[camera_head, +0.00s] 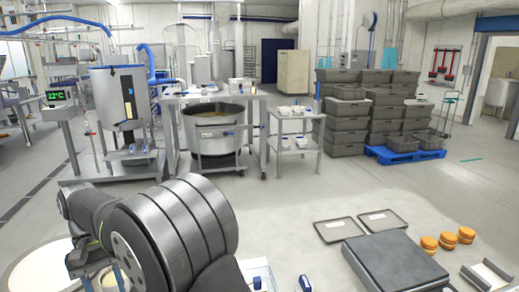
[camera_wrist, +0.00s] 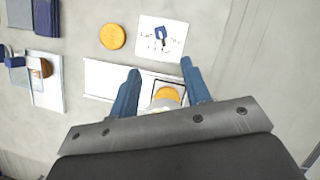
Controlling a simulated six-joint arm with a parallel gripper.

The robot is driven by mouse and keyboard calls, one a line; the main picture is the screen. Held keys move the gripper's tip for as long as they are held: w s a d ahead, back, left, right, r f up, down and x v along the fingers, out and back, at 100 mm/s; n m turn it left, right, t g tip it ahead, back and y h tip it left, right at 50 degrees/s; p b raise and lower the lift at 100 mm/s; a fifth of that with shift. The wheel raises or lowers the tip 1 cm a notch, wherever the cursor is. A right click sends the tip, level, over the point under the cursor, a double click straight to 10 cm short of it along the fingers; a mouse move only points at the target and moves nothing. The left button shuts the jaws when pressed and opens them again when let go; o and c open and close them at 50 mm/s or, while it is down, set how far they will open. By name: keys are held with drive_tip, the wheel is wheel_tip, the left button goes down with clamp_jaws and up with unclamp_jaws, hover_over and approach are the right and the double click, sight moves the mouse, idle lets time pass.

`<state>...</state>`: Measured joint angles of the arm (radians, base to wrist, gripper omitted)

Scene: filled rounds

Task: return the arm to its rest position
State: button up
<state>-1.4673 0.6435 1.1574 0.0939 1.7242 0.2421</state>
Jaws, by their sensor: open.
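My arm (camera_head: 170,235) fills the lower left of the head view; my gripper's fingertips cannot be made out there. In the wrist view my gripper (camera_wrist: 160,68) shows two blue fingers spread apart. An orange round (camera_wrist: 168,94) lies in a small pale tray beyond and between the fingers; nothing is seen held. Another orange round (camera_wrist: 112,37) lies on the pale surface ahead of the left finger. In the head view, several orange-brown filled rounds, one of them here (camera_head: 448,241), sit at the right beside a dark grey slab (camera_head: 395,262).
A white card with a blue item (camera_wrist: 162,37) lies ahead of the fingers. A white tray (camera_wrist: 48,98) and dark blue blocks (camera_wrist: 47,17) are at the left. Two flat trays (camera_head: 338,230) (camera_head: 383,221) lie behind the slab. Stacked grey crates (camera_head: 347,122) and a steel pot (camera_head: 214,135) stand farther back.

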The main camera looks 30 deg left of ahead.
drive_tip(key=x, duration=1.5)
drive_tip(key=shift+f+m, duration=0.3)
drive_tip(key=shift+f, duration=0.05)
drive_tip(key=m, duration=0.2)
drive_tip(key=m+g+y, duration=0.1)
drive_tip(key=m, duration=0.1)
drive_tip(key=shift+w+d+r+g, duration=0.1)
drive_tip(key=shift+g, duration=0.2)
drive_tip(key=m, duration=0.2)
drive_tip(key=m+g+y, duration=0.1)
drive_tip(key=m, duration=0.1)
drive_tip(key=shift+m+y, duration=0.3)
drive_tip(key=shift+m, duration=0.1)
drive_tip(key=shift+w+r+m, duration=0.15)
drive_tip(key=shift+r+m, duration=0.15)
drive_tip(key=shift+m, duration=0.1)
drive_tip(key=shift+v, duration=1.75)
